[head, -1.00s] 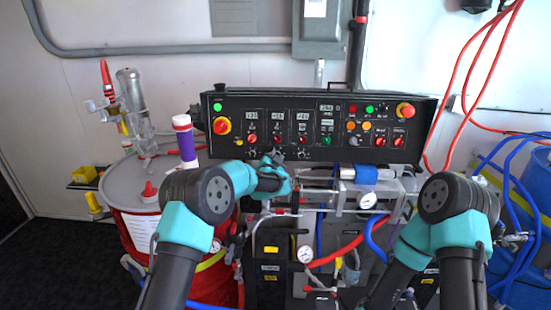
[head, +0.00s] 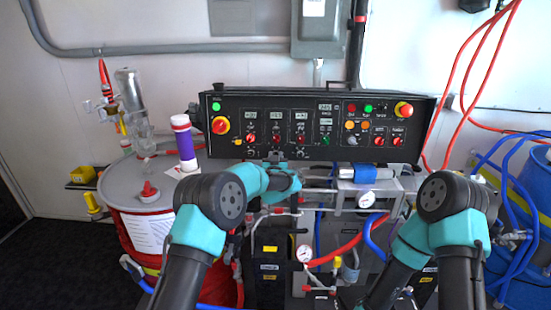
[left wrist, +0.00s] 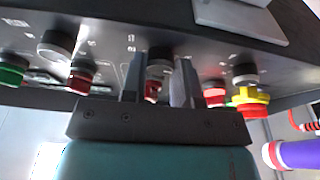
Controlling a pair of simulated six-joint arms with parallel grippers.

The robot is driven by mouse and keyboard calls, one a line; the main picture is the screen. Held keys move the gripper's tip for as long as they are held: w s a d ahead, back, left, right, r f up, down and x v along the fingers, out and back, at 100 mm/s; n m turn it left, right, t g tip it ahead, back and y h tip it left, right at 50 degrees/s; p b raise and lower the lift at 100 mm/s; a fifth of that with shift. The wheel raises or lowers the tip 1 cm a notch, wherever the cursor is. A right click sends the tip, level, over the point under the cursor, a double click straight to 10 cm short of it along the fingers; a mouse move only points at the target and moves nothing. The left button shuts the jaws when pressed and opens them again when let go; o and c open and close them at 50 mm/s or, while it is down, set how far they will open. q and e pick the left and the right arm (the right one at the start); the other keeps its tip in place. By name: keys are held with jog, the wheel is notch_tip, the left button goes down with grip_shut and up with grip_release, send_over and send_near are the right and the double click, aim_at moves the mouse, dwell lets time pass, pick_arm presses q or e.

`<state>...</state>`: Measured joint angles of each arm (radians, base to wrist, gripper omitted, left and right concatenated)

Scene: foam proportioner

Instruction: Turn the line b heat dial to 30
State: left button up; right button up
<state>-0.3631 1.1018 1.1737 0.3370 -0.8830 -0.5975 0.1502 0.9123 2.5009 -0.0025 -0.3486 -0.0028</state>
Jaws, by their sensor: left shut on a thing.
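The black control panel (head: 330,100) stands at the middle, with a row of dials along its lower part. My left gripper (head: 276,156) is at the middle dial of the left-hand three. In the left wrist view its two fingers (left wrist: 160,82) are closed on both sides of a dark round dial (left wrist: 160,58), with a red knob (left wrist: 153,90) showing between them. The labels and dial marking are too small to read, and the fingers cover part of the dial. My right arm shows at the right, but its gripper is out of sight.
Neighbouring dials sit on either side in the left wrist view, one dial at the right (left wrist: 245,73) and one at the left (left wrist: 57,43). A purple-and-white bottle (head: 185,145) stands on the red drum (head: 155,215).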

pick_arm(q)
jog(key=o, duration=0.9)
jog(key=shift+o, duration=0.2)
jog(key=shift+s, duration=0.1)
jog(key=s+f, duration=0.3)
jog(key=s, duration=1.4)
jog(key=shift+a, duration=0.4)
